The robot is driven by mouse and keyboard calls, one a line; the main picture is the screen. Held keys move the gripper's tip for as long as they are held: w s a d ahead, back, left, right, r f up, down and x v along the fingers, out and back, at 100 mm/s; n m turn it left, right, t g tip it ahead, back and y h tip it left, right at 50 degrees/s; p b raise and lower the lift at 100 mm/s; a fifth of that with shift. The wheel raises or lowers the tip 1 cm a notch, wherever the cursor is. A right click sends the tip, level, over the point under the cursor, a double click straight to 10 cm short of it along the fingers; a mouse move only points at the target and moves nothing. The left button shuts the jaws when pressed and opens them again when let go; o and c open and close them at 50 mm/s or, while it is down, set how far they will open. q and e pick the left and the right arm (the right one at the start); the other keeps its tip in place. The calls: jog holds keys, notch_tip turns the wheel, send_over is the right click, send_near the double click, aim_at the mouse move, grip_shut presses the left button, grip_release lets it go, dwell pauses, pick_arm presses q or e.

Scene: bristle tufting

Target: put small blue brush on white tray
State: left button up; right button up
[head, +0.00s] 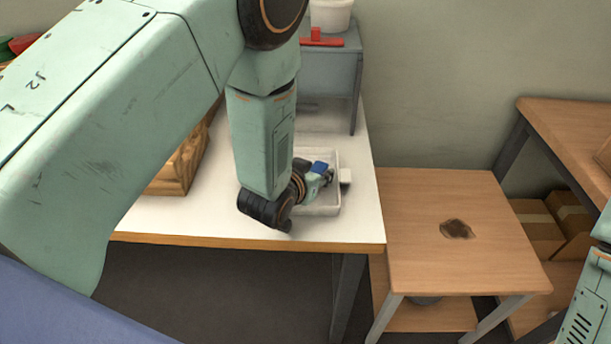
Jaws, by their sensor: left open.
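The white tray (325,207) sits on the white table near its right end, partly hidden behind my left arm. My left gripper (331,177) is over the tray, its fingers pointing right, open. A small blue piece (319,167) shows right beside the gripper, over or in the tray; it looks like the small blue brush, but most of its shape is hidden. I cannot tell whether the gripper touches it. Only a link of my right arm shows, at the right edge.
The white table (215,215) has a wooden crate-like object (178,170) left of my arm. A grey stand (333,75) behind holds a red tool (322,39) and a white bucket (331,14). A lower wooden table (430,200) with a dark patch (457,229) stands right.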

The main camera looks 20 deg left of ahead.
pick_arm(q)
jog(key=p+v, duration=0.1)
jog(key=v, duration=1)
jog(key=shift+s+a+r+p, duration=0.1)
jog(key=shift+s+p, duration=0.05)
jog(key=shift+p, duration=0.25)
